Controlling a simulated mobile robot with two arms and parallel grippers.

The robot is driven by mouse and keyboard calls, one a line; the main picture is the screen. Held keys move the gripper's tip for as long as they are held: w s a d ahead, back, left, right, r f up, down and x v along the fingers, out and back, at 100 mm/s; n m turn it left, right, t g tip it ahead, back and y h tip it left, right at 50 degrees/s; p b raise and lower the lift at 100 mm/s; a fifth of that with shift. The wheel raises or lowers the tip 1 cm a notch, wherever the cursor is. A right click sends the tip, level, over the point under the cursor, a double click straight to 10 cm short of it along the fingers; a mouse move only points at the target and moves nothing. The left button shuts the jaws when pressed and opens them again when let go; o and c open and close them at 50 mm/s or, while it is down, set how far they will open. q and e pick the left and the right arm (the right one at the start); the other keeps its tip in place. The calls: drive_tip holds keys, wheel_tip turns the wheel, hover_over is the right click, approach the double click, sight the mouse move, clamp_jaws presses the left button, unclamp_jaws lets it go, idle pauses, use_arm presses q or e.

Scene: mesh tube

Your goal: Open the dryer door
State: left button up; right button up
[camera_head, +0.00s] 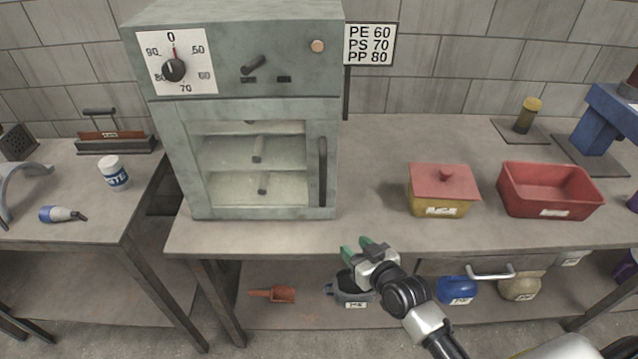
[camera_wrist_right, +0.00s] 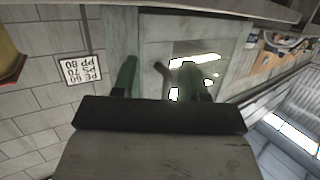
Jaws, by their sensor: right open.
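The dryer (camera_head: 241,110) is a grey-green cabinet on the table with a dial and switch on top and a glass door (camera_head: 257,165) below. The door looks shut. Its dark vertical handle (camera_head: 323,172) is on the door's right side. My right gripper (camera_head: 362,248) is open and empty, in front of the table edge, below and to the right of the handle, apart from it. In the right wrist view, upside down, the handle (camera_wrist_right: 163,80) shows between the green fingers (camera_wrist_right: 157,78), farther off. My left gripper is not in view.
A yellow box with a red lid (camera_head: 443,190) and a red bin (camera_head: 549,189) stand right of the dryer. A sign (camera_head: 369,45) stands beside it. A drawer handle (camera_head: 491,273) sticks out under the tabletop. The tabletop before the dryer door is clear.

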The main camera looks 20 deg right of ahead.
sight(325, 183)
wheel_tip(325, 183, up, 13)
drive_tip(key=a+n+t+y, duration=0.1)
drive_tip(key=a+t+y, duration=0.1)
drive_tip(key=t, duration=0.1)
drive_tip(key=x, duration=0.3)
drive_tip(key=p+x, duration=0.1)
drive_tip(key=x, duration=0.3)
drive_tip(key=p+x, duration=0.1)
drive_tip(key=x, duration=0.3)
drive_tip(key=shift+w+d+f, duration=0.1)
drive_tip(key=shift+d+f, duration=0.05)
drive_tip(key=shift+d, duration=0.15)
clamp_jaws()
